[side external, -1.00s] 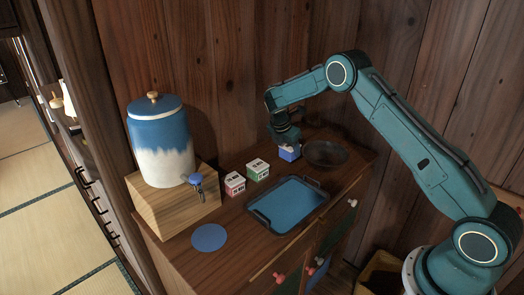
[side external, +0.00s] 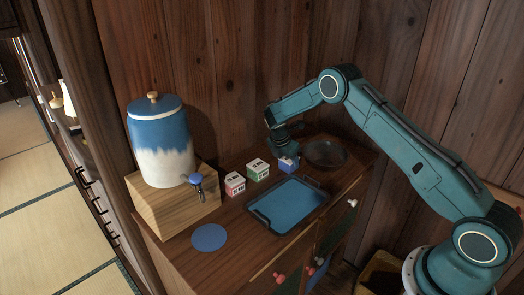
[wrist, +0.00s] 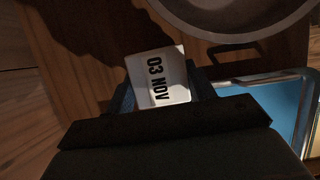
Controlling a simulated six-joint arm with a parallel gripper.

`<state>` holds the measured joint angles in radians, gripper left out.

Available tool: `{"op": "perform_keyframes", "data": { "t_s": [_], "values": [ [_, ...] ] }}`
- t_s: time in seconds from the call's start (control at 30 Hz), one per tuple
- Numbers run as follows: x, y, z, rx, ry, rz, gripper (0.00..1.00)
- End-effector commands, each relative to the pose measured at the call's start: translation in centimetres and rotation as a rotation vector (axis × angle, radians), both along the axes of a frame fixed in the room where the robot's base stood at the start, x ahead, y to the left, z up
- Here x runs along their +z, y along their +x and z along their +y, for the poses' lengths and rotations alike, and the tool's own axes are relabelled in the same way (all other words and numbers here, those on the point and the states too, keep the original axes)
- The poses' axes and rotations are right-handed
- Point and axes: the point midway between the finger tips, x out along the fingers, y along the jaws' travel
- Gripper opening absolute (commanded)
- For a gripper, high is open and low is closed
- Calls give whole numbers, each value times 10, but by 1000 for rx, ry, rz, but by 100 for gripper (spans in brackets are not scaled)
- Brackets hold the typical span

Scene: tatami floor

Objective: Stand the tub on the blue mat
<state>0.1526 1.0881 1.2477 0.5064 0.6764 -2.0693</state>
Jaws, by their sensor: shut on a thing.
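A small blue tub (side external: 288,164) with a white lid is between the jaws of my gripper (side external: 284,152), between the green tub and the dark bowl. The round blue mat (side external: 209,237) lies flat and bare at the cabinet's front left, well away from my gripper. A green tub (side external: 258,170) and a red tub (side external: 235,184), both with white lids, stand to the left.
A blue tray with a dark rim (side external: 262,222) lies between my gripper and the mat. The dark bowl (side external: 325,153) is close on the right. A blue-and-white dispenser (side external: 160,142) stands on a wooden block (side external: 172,208) behind the mat. A wooden wall rises behind.

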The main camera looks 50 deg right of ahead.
Motion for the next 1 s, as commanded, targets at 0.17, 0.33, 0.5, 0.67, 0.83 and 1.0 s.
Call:
{"op": "perform_keyframes", "data": {
  "t_s": [0.17,0.33,0.5,0.67,0.83,1.0],
  "values": [
    [-1,0,0,0,-1,-1,23],
    [-2,0,0,0,0,0,72],
    [-2,0,0,0,0,0,76],
    [-2,0,0,0,0,0,76],
    [4,0,1,1,-1,-2,76],
    [18,1,7,2,-1,-1,76]
  ]
}}
